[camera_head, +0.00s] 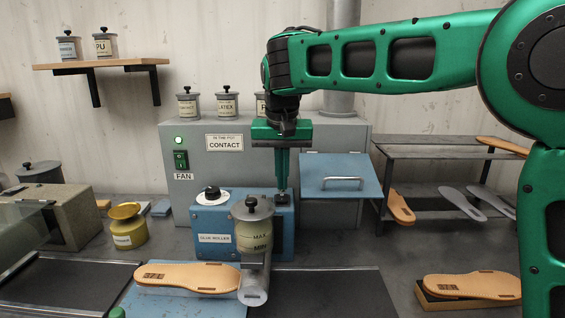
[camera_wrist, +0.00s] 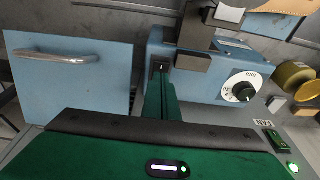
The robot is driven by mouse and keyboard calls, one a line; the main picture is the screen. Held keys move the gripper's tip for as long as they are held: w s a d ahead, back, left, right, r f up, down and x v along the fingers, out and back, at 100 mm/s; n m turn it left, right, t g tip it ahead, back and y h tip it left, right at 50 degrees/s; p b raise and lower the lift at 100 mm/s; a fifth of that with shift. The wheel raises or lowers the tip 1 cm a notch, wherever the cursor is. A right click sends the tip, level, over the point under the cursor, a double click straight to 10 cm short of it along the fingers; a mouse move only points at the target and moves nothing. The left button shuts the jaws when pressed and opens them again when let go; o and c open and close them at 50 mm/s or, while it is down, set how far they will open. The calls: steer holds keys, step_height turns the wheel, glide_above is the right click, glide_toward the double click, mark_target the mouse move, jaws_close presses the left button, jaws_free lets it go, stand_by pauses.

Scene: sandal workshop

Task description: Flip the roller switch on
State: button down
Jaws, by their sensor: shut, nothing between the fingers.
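The blue glue roller box (camera_head: 208,220) stands on the bench with a white dial (camera_head: 212,195) on top and a "GLUE ROLLER" label on its front. A small dark switch (camera_wrist: 160,65) sits on the box's top, and its on or off position is hard to tell. My gripper (camera_head: 282,188) points down at the right part of the box top, its fingers shut and empty. In the wrist view the fingertips (camera_wrist: 159,82) are right by the switch and partly cover it; whether they touch it is unclear.
A glue pot (camera_head: 253,232) stands just in front of the box. Behind it is a grey cabinet (camera_head: 225,160) with a green fan switch (camera_head: 181,160) and a lit green lamp. A blue flap with a handle (camera_head: 341,183) is close on the right. A sole (camera_head: 188,277) lies in front.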

mark_target(282, 198)
steer(key=shift+s+f, duration=0.2)
steer(key=shift+f, duration=1.2)
